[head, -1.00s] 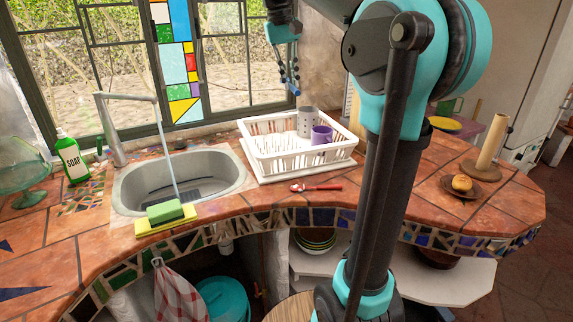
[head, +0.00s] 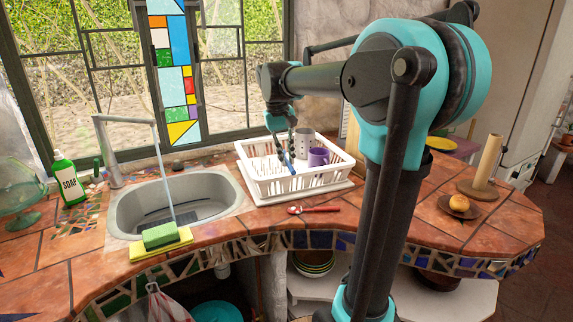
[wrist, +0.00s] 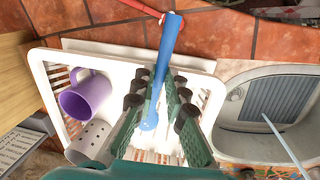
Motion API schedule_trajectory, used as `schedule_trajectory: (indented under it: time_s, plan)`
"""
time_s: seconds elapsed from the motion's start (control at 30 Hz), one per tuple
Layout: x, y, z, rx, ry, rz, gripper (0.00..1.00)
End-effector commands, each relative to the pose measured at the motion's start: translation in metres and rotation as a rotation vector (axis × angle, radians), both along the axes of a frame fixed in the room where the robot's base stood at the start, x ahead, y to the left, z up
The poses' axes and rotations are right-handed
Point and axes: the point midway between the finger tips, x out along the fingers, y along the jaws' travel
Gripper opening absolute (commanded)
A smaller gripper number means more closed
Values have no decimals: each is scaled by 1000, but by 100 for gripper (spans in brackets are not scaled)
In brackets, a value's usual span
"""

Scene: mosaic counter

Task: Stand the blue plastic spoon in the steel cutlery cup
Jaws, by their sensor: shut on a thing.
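My gripper (head: 283,140) is shut on the blue plastic spoon (head: 288,162), above the left-middle part of the white dish rack. In the wrist view, the spoon (wrist: 165,58) runs lengthwise between the gripper's fingers (wrist: 158,92), with one end pointing to the picture's top. In the head view it hangs steeply. The steel cutlery cup (head: 304,140), grey with holes, stands upright at the back of the rack, just right of the gripper. In the wrist view, the cup (wrist: 90,142) is at lower left, partly hidden by the gripper. The spoon is outside the cup.
The white dish rack (head: 295,187) also holds a purple mug (head: 318,157) beside the cup. A red spoon (head: 315,209) lies on the counter in front. The sink (head: 125,215) with its tap is to the left. A wall and window stand behind.

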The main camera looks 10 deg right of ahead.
Motion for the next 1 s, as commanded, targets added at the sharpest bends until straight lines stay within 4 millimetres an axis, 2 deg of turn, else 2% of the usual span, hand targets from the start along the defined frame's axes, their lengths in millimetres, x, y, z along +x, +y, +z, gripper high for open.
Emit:
schedule_trajectory:
  time_s: [0.1,0.2,0.97,1.0]
  plan:
    - [0,0,-18,0,0,0,0]
    - [0,0,-25,0,0,0,0]
    - [0,0,-37,0,0,0,0]
    - [0,0,-37,0,0,0,16]
